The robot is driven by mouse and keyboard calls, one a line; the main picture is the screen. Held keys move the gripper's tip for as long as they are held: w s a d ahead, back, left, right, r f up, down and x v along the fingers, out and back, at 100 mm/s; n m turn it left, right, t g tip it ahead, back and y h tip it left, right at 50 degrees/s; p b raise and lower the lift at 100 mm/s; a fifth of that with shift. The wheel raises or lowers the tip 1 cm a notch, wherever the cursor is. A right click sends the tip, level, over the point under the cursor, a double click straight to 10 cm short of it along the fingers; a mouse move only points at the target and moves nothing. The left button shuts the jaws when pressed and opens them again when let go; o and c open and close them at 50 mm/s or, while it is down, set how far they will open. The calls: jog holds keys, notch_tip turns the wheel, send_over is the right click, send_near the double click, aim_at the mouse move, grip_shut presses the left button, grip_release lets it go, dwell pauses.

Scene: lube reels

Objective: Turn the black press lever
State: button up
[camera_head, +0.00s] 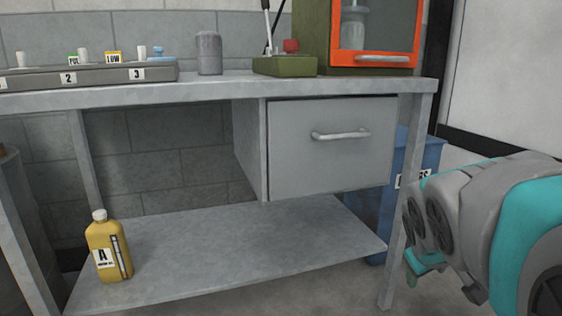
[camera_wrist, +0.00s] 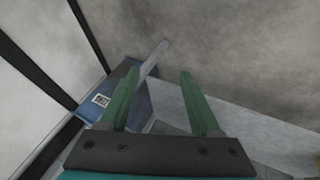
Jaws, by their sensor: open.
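A thin black lever (camera_head: 277,28) rises from behind a low green base (camera_head: 285,66) on the workbench in the head view. A pale grey rod (camera_head: 266,18) stands beside it, and the tops of both are cut off by the frame. The base carries a red knob (camera_head: 291,46). My gripper (camera_wrist: 159,73) is open and empty in the wrist view, its two green fingers apart. My arm is low at the right of the head view, beside the bench and well away from the lever. The lever does not show in the wrist view.
A green cabinet with an orange-framed door (camera_head: 375,58) stands right of the base. A grey canister (camera_head: 209,53) and a numbered rack (camera_head: 90,77) are to the left. A drawer (camera_head: 332,150) hangs below. A blue bin (camera_head: 423,163) is by the right bench leg (camera_head: 407,215).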

jog(key=s+a+f+m+g+y, duration=0.15)
jog(key=s+a+f+g, duration=0.35)
jog(key=s, duration=0.7)
jog(key=s+a+f+m+g+y, duration=0.1)
jog(key=s+a+f+g+y, duration=0.1)
jog(key=s+a+f, duration=0.8)
jog(key=s+d+r+p, duration=0.1)
jog(key=d+r+p, duration=0.2)
jog(key=r+p, duration=1.1)
jog(key=shift+r, duration=0.9)
